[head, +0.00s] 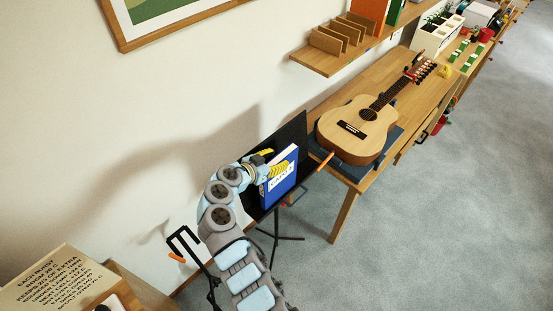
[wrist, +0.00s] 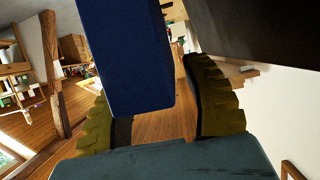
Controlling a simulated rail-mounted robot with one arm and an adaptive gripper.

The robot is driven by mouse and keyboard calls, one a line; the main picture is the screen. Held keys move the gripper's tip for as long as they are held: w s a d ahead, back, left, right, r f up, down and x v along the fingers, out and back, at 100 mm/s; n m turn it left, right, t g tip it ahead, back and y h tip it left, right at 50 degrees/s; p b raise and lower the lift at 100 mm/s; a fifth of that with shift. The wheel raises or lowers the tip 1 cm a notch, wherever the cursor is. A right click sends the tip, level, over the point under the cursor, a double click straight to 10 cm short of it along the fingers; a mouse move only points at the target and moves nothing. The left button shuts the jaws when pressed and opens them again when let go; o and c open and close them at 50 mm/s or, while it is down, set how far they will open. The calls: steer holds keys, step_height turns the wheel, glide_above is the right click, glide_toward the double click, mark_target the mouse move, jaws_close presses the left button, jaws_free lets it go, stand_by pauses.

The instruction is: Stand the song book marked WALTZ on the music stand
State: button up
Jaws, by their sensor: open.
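A blue song book (head: 281,182) with a white panel and a yellow picture stands on the black music stand (head: 293,133), leaning on its plate. Its lettering is too small to read surely. My gripper (head: 262,156) is at the book's upper left edge. In the wrist view the blue book (wrist: 125,60) lies between the olive ribbed fingers of my gripper (wrist: 148,85). The fingers are open, with a clear gap between the book and the right finger. The dark stand plate (wrist: 260,25) shows at the upper right.
An acoustic guitar (head: 360,125) lies on a wooden bench (head: 423,92) right of the stand. A wall shelf (head: 325,62) with upright dividers, an orange book (head: 368,14) and a green one hangs above. A lettered board (head: 60,285) is at the lower left. Grey floor (head: 450,220) is clear at right.

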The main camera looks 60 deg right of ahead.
steer(key=v, duration=1.2)
